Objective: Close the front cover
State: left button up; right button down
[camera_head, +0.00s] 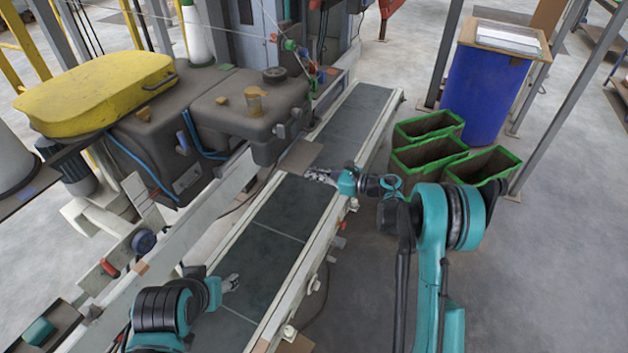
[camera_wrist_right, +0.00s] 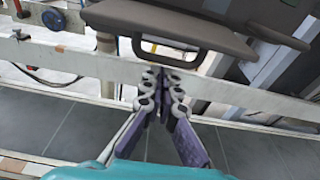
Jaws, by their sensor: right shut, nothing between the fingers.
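The front cover appears to be the grey-brown panel (camera_head: 300,158) sticking out from the machine housing over the conveyor. In the right wrist view, a grey-brown panel (camera_wrist_right: 185,25) with a bar handle (camera_wrist_right: 172,55) fills the top. My right gripper (camera_head: 316,174) is above the conveyor beside the panel's near edge. In the right wrist view its fingers (camera_wrist_right: 164,76) are together and empty, just below the handle and apparently apart from it. My left gripper (camera_head: 231,283) is low over the near conveyor, far from the panel; its finger opening is too small to tell.
The conveyor belt (camera_head: 272,232) runs beneath both grippers, with a pale side rail. A grey-brown housing (camera_head: 235,105) and a yellow-lidded unit (camera_head: 95,90) stand on the left. Green-rimmed bins (camera_head: 428,155) and a blue drum (camera_head: 483,90) stand to the right.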

jog(key=shift+r, duration=0.2)
dwell(0.3)
jog(key=shift+d+r+h+p, duration=0.2)
jog(key=shift+h+p, duration=0.1)
jog(key=shift+p, duration=0.2)
